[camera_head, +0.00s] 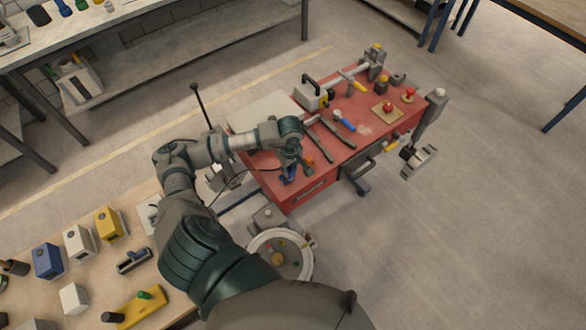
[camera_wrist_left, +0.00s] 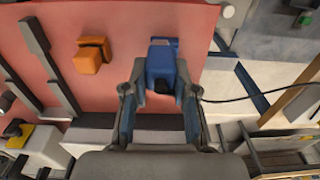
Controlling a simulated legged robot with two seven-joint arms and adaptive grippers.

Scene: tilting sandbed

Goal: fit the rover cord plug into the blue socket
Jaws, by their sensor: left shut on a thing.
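My left gripper (camera_head: 291,168) is at the near left part of the red cart top. In the left wrist view its fingers (camera_wrist_left: 160,82) stand on either side of a blue block-like body (camera_wrist_left: 160,62) with a dark near end. A thin black cord (camera_wrist_left: 250,98) comes in from the right and passes behind the right finger, so the gripper is shut on the cord's plug, mostly hidden. Blue also shows under the gripper in the head view (camera_head: 288,177). I cannot tell where plug and blue socket meet, or whether they are joined. My right gripper is not in view.
An orange block (camera_wrist_left: 93,54) sits left of the blue body. Dark bar-like tools (camera_head: 322,142) and a red knob (camera_head: 388,106) are on the red cart (camera_head: 340,165). A round white-rimmed container (camera_head: 310,262) stands before the cart. Open floor lies to the right.

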